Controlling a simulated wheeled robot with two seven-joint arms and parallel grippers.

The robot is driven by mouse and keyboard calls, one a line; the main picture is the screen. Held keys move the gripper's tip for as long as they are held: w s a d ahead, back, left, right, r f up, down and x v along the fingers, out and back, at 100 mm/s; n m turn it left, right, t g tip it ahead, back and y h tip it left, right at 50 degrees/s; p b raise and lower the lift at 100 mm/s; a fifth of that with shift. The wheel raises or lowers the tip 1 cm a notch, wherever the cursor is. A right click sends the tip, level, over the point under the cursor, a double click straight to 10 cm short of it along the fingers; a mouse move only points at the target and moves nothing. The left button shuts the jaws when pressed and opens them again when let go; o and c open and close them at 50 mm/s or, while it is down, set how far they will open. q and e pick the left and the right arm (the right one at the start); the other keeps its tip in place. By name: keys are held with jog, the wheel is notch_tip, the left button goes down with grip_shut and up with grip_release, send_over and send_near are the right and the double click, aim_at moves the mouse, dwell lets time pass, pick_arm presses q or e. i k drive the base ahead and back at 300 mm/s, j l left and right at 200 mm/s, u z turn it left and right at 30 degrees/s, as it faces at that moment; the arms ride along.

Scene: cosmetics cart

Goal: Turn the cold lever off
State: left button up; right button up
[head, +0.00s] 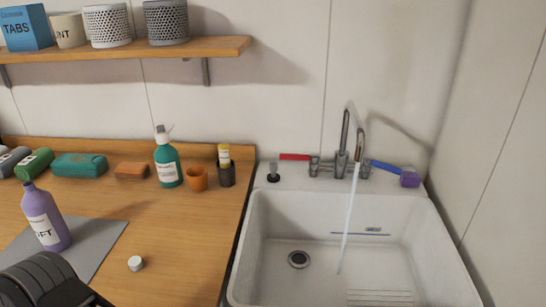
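The tap (341,162) stands at the back of the white sink (270,215), with a tall grey spout. A stream of water (348,220) runs from it into the basin. The blue lever (386,165), the cold one by its colour, sticks out to the right. The red lever (295,157) sticks out to the left. A black ribbed part of my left arm shows at the bottom left corner, far from the tap. No fingertips of my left gripper are seen. My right gripper is out of the frame.
A purple block (410,178) sits by the blue lever's end; I cannot tell whether they touch. The wooden counter (190,240) holds a purple bottle (46,218), white cap (136,263) and green pump bottle (167,165).

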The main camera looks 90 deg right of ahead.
aim_at(369, 160)
jog(key=i+j+z, duration=0.1)
jog(key=i+j, duration=0.2)
jog(key=z, duration=3.45)
jog(key=j, duration=0.1)
